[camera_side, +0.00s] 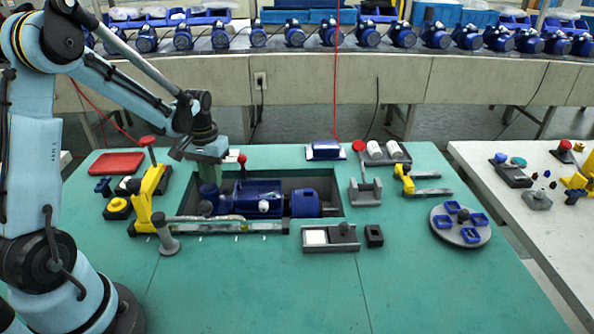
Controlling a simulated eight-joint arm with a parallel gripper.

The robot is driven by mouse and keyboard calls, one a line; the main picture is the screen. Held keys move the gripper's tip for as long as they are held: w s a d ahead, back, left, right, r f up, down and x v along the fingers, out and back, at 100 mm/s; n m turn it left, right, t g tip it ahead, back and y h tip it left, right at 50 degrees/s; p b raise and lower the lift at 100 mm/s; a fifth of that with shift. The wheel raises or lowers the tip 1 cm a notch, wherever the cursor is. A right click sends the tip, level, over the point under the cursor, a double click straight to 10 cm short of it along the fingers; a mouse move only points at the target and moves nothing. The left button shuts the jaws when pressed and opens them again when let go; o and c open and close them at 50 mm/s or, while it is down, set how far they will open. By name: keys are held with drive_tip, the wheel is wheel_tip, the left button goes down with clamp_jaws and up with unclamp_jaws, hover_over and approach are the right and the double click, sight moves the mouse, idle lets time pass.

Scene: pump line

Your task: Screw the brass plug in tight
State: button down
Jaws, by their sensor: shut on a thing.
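A blue pump (258,198) lies in a dark recess (335,192) in the green bench top. Its motor end points right. My gripper (209,178) points down at the left end of the pump, close above or touching a blue upright part (209,193). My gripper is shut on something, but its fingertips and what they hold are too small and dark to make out. I cannot pick out the brass plug; it may be hidden at the fingertips.
Yellow clamps (149,190) with a red-knobbed lever stand left of the recess. A grey bar (225,226) runs along its front edge.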

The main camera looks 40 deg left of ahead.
drive_tip(key=c, duration=1.2)
unclamp_jaws()
drive_tip(key=shift+c, duration=0.2)
drive_tip(key=shift+r, duration=2.25)
wheel_tip(320, 180, up, 2)
drive_tip(key=n, duration=0.6)
drive_tip(key=shift+r+n, duration=0.15)
drive_tip(key=shift+n, duration=0.25)
drive_tip(key=shift+f, duration=3.45)
